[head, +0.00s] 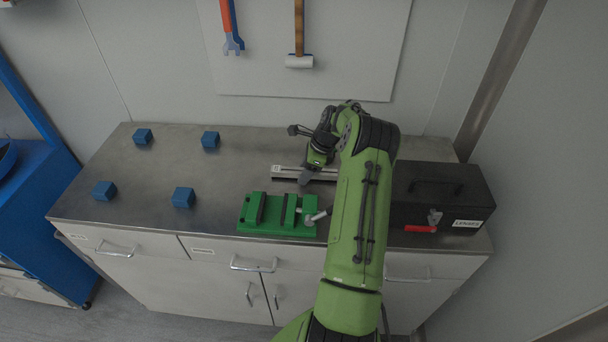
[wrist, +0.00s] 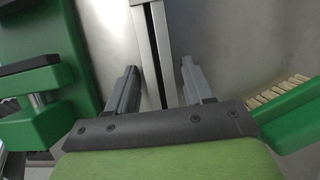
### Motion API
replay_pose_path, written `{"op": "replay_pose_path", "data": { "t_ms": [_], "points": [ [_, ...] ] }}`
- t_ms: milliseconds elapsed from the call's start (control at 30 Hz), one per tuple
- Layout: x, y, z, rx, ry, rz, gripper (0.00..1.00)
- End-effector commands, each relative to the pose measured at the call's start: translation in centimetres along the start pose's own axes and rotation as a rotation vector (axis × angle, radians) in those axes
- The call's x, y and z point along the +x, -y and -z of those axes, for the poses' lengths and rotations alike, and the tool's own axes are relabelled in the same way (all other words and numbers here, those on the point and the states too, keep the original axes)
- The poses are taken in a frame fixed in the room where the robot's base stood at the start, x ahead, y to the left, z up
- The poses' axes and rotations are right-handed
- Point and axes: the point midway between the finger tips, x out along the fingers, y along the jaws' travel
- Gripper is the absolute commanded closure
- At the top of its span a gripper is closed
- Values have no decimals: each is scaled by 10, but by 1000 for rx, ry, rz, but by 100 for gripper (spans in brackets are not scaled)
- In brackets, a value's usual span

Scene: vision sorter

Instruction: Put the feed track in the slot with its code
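The feed track (head: 287,173) is a slim grey rail lying on the metal worktop, with a small white label at its left end; its code is too small to read. It runs up the wrist view (wrist: 154,40). My gripper (head: 308,178) is at the track, its right part hidden by my arm. In the wrist view my gripper (wrist: 160,85) is open, with the track running between its two grey fingers, nearer the left one.
Several blue cubes (head: 184,197) stand on the left of the worktop (head: 160,175). A black toolbox (head: 440,190) stands at the right. A green part (wrist: 292,112) with a pale ribbed strip is at the right of the wrist view. Tools hang on the back wall.

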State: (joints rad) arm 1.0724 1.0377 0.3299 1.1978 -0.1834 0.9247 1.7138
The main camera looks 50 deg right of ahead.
Motion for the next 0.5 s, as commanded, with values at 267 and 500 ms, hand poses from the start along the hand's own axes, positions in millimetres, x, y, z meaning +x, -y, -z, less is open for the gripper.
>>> {"op": "replay_pose_path", "data": {
  "t_ms": [267,500],
  "points": [
    [-1,0,0,0,0,1,92],
    [-2,1,-1,-2,1,3,100]
  ]
}}
